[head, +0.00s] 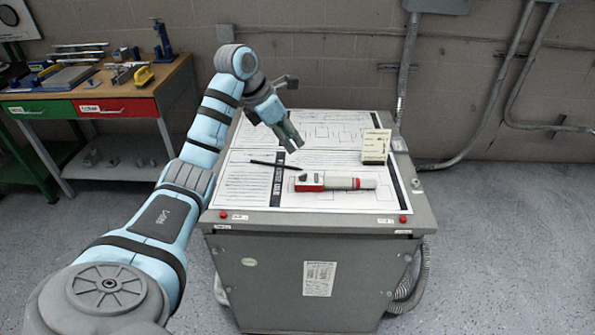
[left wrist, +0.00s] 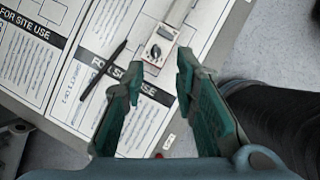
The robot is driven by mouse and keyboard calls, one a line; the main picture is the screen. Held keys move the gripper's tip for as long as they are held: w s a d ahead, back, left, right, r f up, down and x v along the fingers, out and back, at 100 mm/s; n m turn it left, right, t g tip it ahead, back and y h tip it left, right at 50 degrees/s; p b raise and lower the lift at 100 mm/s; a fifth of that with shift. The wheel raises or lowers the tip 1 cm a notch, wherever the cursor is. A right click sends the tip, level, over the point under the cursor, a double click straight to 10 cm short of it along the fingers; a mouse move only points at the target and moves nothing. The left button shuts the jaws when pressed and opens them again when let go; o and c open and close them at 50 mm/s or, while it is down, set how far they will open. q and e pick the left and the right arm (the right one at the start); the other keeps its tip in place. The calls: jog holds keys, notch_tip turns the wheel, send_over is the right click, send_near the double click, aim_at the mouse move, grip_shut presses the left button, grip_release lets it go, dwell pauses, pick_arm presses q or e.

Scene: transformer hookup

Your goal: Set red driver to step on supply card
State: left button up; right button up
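The red driver (head: 348,181) lies on its side on the sheets covering the grey cabinet top. My left gripper (head: 293,140) hangs above the sheets, behind and left of the driver. Its fingers (left wrist: 157,88) are apart with nothing held between them.
A black pen (head: 273,164) lies left of the driver. The grey cabinet (head: 305,250) has two red buttons on its front edge. A workbench (head: 110,90) with tools stands at the back left. Conduits run along the wall at the right.

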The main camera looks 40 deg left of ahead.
pick_arm(q)
jog(key=s+a, duration=0.2)
jog(key=b, duration=0.6)
send_near(300, 175)
jog(key=shift+g+y, duration=0.3)
jog(key=shift+g, duration=0.2)
jog(key=x, duration=0.2)
jog(key=b+x, duration=0.1)
jog(key=x, duration=0.2)
jog(key=b+x, duration=0.1)
jog(key=x, duration=0.1)
jog(key=shift+w+d+f, duration=0.15)
jog(key=shift+w+d, duration=0.15)
jog(key=shift+w, duration=0.15)
jog(key=shift+w+d+f, duration=0.1)
grip_shut()
